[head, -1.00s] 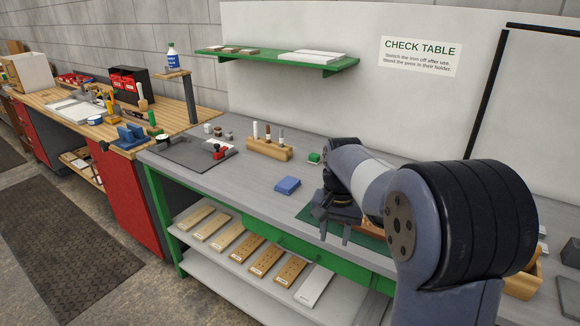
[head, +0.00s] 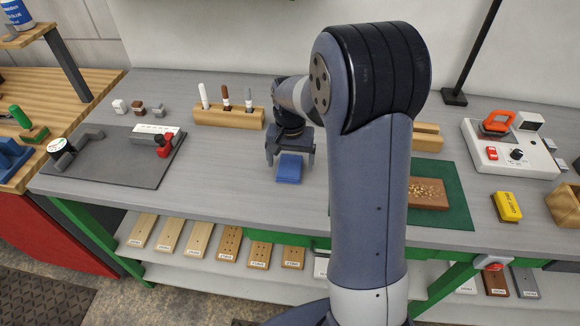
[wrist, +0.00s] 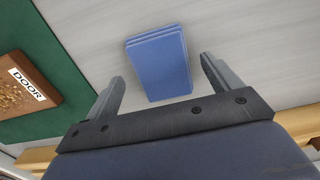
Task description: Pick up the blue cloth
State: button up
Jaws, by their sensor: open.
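The blue cloth (head: 289,169) is a folded, flat rectangular stack on the grey bench top. My gripper (head: 290,157) is open and empty, close to the cloth, its fingers spread to either side in the head view. In the wrist view the cloth (wrist: 158,66) lies ahead, between the lines of the two fingers of my gripper (wrist: 162,70), with bare bench on both sides. The fingers do not appear to touch it. How high they are above the bench is hard to tell.
A wooden pen holder (head: 228,118) stands behind and left of the cloth. A green mat (head: 455,203) with a brown board (head: 428,194) lies to the right, partly behind my arm. A dark mat (head: 110,160) with clamps is at left. Bench around the cloth is clear.

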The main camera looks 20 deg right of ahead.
aim_at(290, 166)
jog(key=shift+w+a+f, duration=0.1)
jog(key=shift+w+f, duration=0.1)
jog(key=shift+f, duration=0.45)
jog(key=shift+c, duration=0.5)
jog(key=c, duration=1)
jog(key=shift+o, duration=0.2)
notch_tip(290, 166, up, 10)
jog(key=shift+b, duration=0.3)
